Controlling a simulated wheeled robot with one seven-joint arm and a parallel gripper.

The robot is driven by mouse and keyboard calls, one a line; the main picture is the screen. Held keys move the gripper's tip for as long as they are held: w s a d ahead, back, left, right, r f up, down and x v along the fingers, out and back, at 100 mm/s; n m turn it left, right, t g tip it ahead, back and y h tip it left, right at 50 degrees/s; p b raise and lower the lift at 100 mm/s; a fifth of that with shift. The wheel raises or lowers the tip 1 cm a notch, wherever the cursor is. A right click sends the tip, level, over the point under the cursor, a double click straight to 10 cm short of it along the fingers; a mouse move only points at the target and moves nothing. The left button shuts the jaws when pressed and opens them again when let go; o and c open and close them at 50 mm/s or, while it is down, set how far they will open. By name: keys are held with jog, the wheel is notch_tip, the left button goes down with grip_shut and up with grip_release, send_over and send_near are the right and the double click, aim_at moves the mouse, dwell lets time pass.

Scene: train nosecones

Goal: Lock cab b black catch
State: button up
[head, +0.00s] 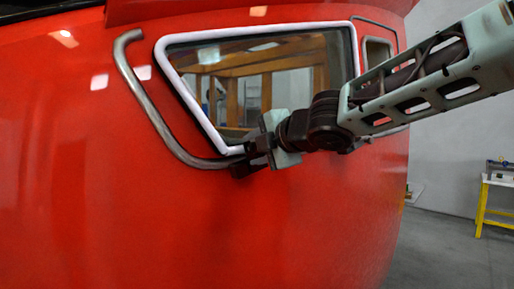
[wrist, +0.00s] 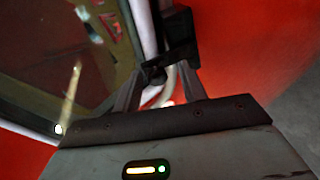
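The cab is a red nosecone (head: 120,220) with a window in a white frame (head: 190,100). A black catch (head: 245,169) sits at the window's lower edge, partly hidden by my gripper in the head view. In the wrist view the black catch (wrist: 181,36) is a dark block beside the white frame, with a rounded dark end just beyond my fingertips. My gripper (head: 258,150) is at the catch. In the wrist view the two fingers of my gripper (wrist: 161,76) stand apart, with a gap between them. Whether they touch the catch I cannot tell.
A bent grey handrail (head: 150,105) runs down beside the window and ends close to my gripper. Another recess (head: 378,52) lies right of the window, behind my arm. A yellow-legged table (head: 482,205) stands far right on open grey floor.

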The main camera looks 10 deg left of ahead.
jog(key=shift+r, duration=0.1)
jog(key=shift+s+d+r, duration=0.1)
jog(key=shift+d, duration=0.05)
jog(key=p+v, duration=0.3)
jog(key=v, duration=1.4)
jog(key=shift+p, duration=0.35)
